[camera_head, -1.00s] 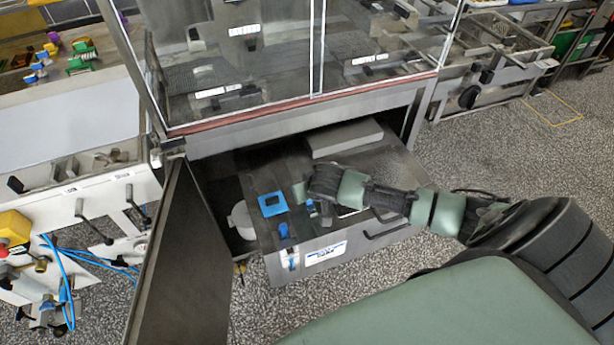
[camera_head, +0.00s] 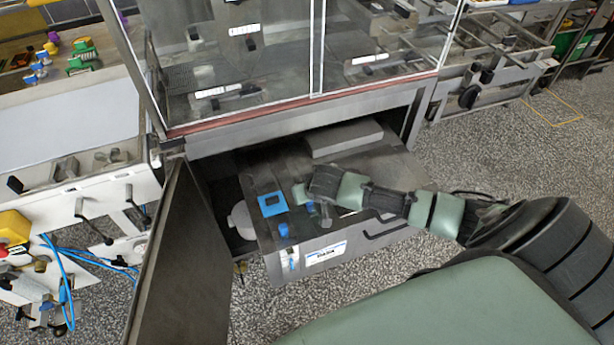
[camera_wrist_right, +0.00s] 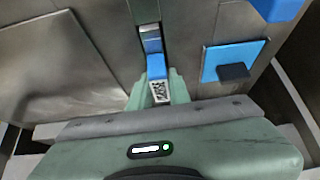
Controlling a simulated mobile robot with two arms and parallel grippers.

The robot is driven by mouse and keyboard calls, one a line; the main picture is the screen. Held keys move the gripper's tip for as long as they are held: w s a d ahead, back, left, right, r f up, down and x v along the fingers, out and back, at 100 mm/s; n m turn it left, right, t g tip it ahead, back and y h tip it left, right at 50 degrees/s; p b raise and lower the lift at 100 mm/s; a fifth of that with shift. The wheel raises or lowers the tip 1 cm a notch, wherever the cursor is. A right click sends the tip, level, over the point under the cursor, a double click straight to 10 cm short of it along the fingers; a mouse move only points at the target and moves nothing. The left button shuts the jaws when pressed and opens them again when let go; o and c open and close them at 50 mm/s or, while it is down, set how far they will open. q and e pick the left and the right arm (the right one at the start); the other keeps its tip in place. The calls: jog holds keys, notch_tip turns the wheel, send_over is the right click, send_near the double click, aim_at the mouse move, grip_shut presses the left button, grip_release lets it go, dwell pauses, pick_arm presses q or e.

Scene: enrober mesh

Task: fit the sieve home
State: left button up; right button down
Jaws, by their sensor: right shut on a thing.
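My right gripper (camera_head: 302,194) is over the pulled-out metal drawer unit (camera_head: 345,215) under the glass cabinet. In the right wrist view the gripper (camera_wrist_right: 158,88) is shut on a blue handle-like part (camera_wrist_right: 155,66) with a silver end and a small patterned label. In the head view this part is mostly hidden by the gripper. A blue square plate (camera_head: 272,204) with a dark middle lies left of the gripper; it also shows in the right wrist view (camera_wrist_right: 232,60). I cannot tell the sieve for certain. My left gripper is not in view.
A blue knob (camera_head: 283,230) stands near the drawer's front left corner. A grey block (camera_head: 343,138) lies at the back of the drawer. An open cabinet door (camera_head: 180,265) stands on the left, and a white round container (camera_head: 241,220) is beside the drawer.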

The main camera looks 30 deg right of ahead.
jog(key=shift+f, duration=0.1)
jog(key=c, duration=1.3)
grip_release()
jog(key=shift+o, duration=0.2)
